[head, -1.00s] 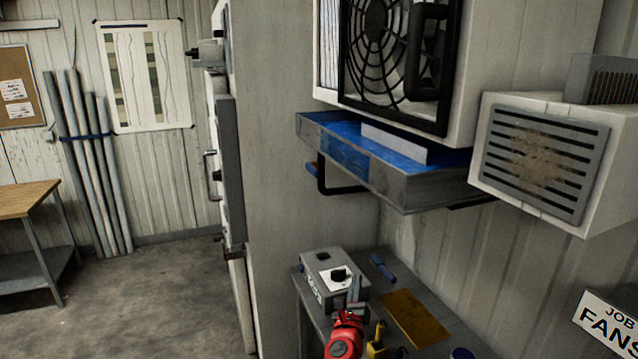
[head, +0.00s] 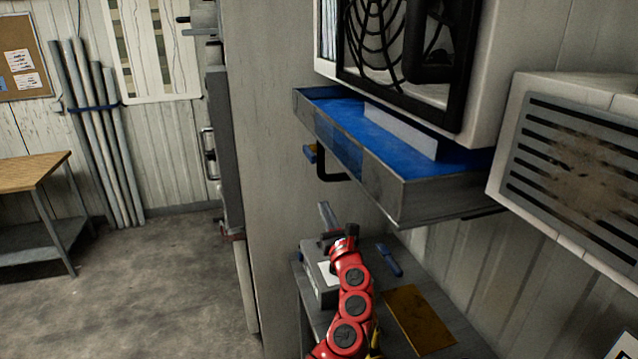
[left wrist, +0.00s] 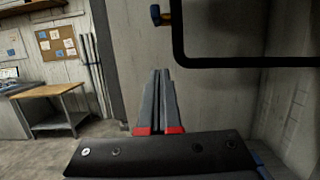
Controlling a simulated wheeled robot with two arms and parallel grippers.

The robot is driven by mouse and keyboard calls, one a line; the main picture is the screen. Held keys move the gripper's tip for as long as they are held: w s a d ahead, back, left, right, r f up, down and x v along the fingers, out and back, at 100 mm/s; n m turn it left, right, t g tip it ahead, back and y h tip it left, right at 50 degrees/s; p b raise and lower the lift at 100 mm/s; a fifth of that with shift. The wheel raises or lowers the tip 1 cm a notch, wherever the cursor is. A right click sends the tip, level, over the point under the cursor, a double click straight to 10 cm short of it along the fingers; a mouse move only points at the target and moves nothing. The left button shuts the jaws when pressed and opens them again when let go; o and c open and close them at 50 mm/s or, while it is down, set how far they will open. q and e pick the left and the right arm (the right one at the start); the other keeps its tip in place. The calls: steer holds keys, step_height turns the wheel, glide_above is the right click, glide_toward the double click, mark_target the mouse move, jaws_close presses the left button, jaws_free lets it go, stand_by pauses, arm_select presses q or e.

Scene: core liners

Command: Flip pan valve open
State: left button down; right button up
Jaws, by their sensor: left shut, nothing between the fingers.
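The drip pan (head: 395,190), blue inside with grey walls, juts from the wall under the fan unit. A black pipe (head: 335,179) bends down below its left end. The pan valve (head: 311,152), a small blue and yellow piece, sits at that pipe. In the left wrist view the valve (left wrist: 158,15) is at the top, left of the black pipe (left wrist: 215,61). My left gripper (head: 325,208) is shut and empty, below the pipe and apart from it. In the left wrist view its grey fingertips (left wrist: 159,74) point up, below the valve. My right gripper is out of view.
A louvred white box (head: 565,165) hangs right of the pan. Under the pan stands a small table with a grey box (head: 318,285), a blue tool (head: 389,260) and a yellow-brown sheet (head: 418,318). A tall pale wall panel (head: 268,180) stands left. Floor beyond is clear.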

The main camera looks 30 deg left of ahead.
mark_target(309, 154)
arm_select(q)
steer(key=w+a+r+p, duration=0.3)
steer(key=w+a+r, duration=0.3)
steer(key=a, duration=0.1)
steer(key=shift+r, duration=0.25)
steer(key=shift+w+a, duration=0.1)
stand_by(0.4)
steer(key=shift+r+p, duration=0.25)
steer(key=shift+p, duration=0.2)
